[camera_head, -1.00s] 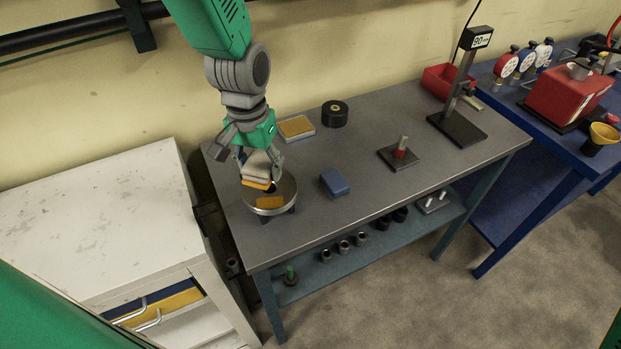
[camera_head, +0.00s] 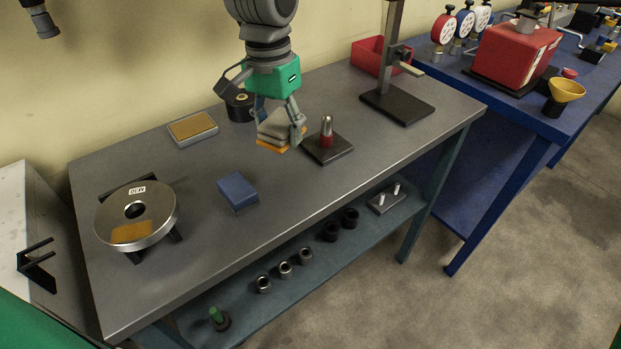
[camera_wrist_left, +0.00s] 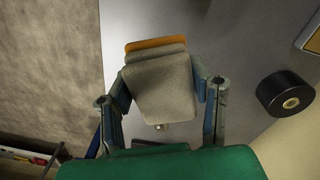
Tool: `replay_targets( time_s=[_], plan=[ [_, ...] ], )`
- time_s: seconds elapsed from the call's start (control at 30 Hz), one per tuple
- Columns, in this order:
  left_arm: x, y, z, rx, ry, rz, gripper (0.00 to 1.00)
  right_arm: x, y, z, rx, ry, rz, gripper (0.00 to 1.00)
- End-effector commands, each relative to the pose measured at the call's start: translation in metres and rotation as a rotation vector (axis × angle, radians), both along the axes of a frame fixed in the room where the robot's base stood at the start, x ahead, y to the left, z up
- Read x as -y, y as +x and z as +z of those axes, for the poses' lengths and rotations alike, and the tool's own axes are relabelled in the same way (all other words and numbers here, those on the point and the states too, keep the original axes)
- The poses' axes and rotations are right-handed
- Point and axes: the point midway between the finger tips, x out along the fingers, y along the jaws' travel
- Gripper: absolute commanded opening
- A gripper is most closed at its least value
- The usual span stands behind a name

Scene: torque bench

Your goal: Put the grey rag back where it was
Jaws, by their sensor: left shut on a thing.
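My left gripper (camera_head: 280,128) is shut on the grey rag (camera_head: 272,126), a folded grey piece with an orange strip along its lower edge. My right gripper is not in view.
The middle front is clear.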

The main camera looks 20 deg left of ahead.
Motion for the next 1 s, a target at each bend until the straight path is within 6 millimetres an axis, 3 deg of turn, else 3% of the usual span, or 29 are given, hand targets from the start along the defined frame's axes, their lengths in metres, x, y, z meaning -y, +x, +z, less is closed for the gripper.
replay_targets(
  time_s=[0.3, 0.57, 0.73, 1.0],
  plan=[
    [0.002, 0.000, -0.049, -0.004, 0.004, -0.006, 0.10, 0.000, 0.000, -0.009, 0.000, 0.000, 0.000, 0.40],
    [0.002, 0.001, -0.072, -0.002, 0.003, -0.006, 0.10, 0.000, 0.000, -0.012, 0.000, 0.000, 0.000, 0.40],
    [0.002, 0.000, -0.097, -0.003, 0.003, -0.005, 0.10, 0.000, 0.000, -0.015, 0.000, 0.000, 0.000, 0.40],
    [0.002, 0.001, -0.100, 0.000, 0.004, -0.005, 0.10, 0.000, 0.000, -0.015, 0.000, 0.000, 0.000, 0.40]
  ],
)
